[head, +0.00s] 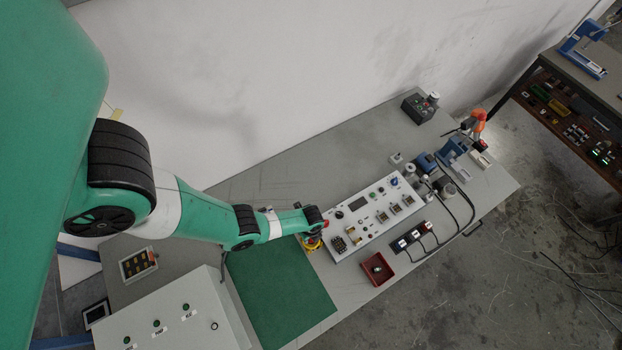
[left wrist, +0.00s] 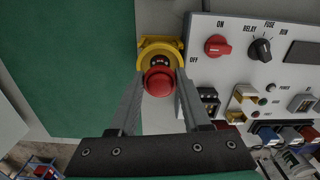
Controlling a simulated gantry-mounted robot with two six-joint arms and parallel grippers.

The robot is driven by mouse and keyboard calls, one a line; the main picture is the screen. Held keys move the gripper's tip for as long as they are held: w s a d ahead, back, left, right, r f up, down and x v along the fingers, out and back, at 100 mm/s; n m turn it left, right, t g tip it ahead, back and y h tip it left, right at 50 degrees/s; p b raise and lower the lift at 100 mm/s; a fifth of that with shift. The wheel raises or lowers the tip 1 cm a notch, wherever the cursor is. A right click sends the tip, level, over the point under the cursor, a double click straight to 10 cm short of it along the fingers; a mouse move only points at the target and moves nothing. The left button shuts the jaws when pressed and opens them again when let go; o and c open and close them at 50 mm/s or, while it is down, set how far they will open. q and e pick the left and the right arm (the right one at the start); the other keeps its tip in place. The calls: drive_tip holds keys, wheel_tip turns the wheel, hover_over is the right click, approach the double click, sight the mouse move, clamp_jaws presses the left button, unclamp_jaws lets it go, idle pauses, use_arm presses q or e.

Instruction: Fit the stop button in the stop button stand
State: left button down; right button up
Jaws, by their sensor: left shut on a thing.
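The stop button (left wrist: 158,82) has a round red head and sits between the fingertips of my left gripper (left wrist: 160,76) in the left wrist view. The gripper is shut on it. Just beyond it is the yellow stop button stand (left wrist: 147,44), partly covered by the button. The button overlaps the stand's near side in this view; I cannot tell whether they touch. In the head view my left gripper (head: 313,231) is over the yellow stand (head: 313,245), at the left end of the control panel, and the arm hides much of this spot.
The white control panel (head: 366,239) with knobs and switches stands close on the right. A green mat (head: 280,290) lies beside the stand. A red tray (head: 377,270) with a small part is in front of the panel. A grey box (head: 175,318) stands at the lower left.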

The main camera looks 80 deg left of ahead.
use_arm(q)
drive_tip(key=shift+f+b, duration=1)
idle(0.5)
drive_tip(key=shift+r, duration=0.1)
drive_tip(key=shift+c, duration=1.4)
unclamp_jaws()
